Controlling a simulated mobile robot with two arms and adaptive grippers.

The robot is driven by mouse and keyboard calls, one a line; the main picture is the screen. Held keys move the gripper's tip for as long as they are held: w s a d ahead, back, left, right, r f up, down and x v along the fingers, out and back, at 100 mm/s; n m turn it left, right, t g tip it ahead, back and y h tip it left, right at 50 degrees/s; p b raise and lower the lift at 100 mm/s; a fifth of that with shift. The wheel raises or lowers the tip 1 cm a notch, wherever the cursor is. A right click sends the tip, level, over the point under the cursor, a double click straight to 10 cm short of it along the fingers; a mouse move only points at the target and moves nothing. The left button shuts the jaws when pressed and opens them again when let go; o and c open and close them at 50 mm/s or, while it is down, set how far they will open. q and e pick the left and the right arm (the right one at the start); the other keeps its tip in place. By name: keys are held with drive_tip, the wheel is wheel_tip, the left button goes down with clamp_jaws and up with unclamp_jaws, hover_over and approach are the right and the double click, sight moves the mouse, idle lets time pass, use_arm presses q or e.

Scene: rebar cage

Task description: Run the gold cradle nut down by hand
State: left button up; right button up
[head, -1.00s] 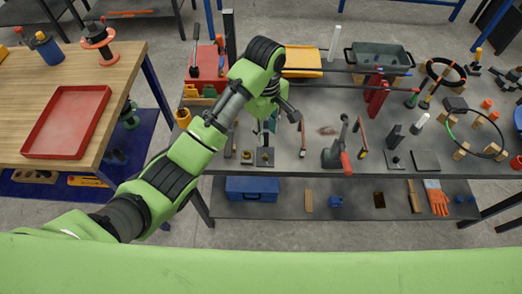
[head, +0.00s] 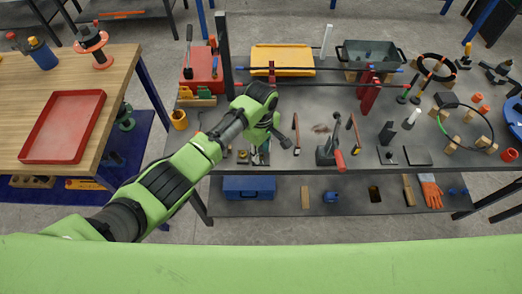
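My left gripper (head: 261,152) points down at the left middle of the grey workbench (head: 310,172). It is over the small dark plate that carries a gold-coloured piece, which I take for the cradle nut. My wrist and fingers cover most of that plate, so I cannot see the nut clearly or tell whether the fingers touch it. The fingers are too small and hidden to tell if they are open or shut. Beside it on the left stands another small fixture (head: 242,156).
A hammer (head: 296,134) lies just right of my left gripper. A red-handled tool (head: 338,158) stands farther right. Long dark bars (head: 325,69) run across red supports (head: 370,93) behind.

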use_arm(q)
drive_tip(key=shift+f, duration=0.25)
use_arm(e)
drive_tip(key=shift+a, duration=0.1)
drive_tip(key=shift+a, duration=0.1)
use_arm(q)
clamp_jaws()
use_arm(e)
drive_tip(key=shift+a, duration=0.15)
drive_tip(key=shift+r, duration=0.2)
